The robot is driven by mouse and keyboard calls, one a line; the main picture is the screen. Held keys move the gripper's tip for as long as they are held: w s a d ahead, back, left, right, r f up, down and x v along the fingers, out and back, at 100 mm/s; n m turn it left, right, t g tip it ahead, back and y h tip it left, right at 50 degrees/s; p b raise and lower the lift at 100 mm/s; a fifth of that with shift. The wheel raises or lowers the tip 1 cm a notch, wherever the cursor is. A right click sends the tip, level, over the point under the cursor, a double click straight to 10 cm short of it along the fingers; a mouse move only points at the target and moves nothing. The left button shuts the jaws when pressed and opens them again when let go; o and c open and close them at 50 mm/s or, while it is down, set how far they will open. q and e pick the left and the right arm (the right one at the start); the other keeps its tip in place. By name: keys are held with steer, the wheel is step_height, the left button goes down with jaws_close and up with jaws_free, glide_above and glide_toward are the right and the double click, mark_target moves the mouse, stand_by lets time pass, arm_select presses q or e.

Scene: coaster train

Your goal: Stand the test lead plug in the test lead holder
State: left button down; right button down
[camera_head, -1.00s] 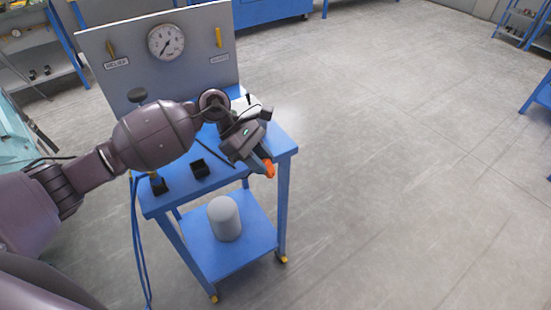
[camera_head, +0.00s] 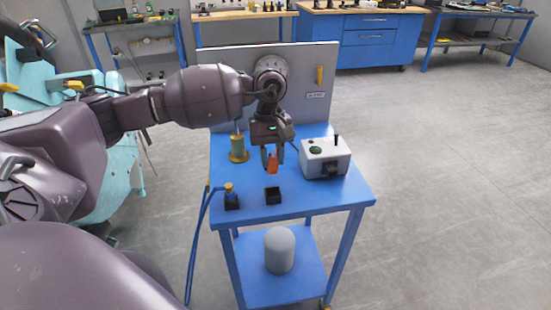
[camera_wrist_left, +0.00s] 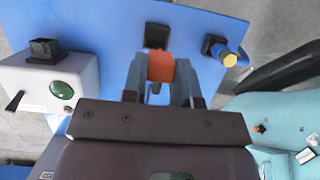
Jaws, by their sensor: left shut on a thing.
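The orange test lead plug (camera_head: 272,165) is between the fingers of my left gripper (camera_head: 272,158). The gripper points down and holds the plug above the blue table. The plug also shows in the left wrist view (camera_wrist_left: 160,67), between the two grey fingers. The test lead holder looks to be the small open black box (camera_head: 273,196) on the table, just in front of and below the plug. It shows beyond the plug in the wrist view (camera_wrist_left: 156,36). The plug is apart from it. My right gripper is not in view.
A white control box (camera_head: 325,158) with a green button stands right of the holder. A black block with a yellow-topped part (camera_head: 231,197) stands left, near a hanging blue cable. A yellow-green spool-like part (camera_head: 238,149) is behind. An upright grey panel (camera_head: 325,75) backs the table.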

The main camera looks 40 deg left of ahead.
mark_target(272, 173)
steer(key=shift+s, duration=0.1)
arm_select(q)
steer(key=shift+b, duration=0.3)
steer(key=shift+f+b, duration=0.35)
steer(key=shift+f, duration=0.55)
step_height(272, 173, down, 2)
steer(key=shift+f+b, duration=0.1)
steer(key=shift+b, duration=0.7)
steer(key=shift+f+b, duration=0.35)
steer(key=shift+f, duration=0.5)
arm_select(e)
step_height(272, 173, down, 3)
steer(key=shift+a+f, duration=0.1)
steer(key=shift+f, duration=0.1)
arm_select(q)
steer(key=shift+b, duration=0.35)
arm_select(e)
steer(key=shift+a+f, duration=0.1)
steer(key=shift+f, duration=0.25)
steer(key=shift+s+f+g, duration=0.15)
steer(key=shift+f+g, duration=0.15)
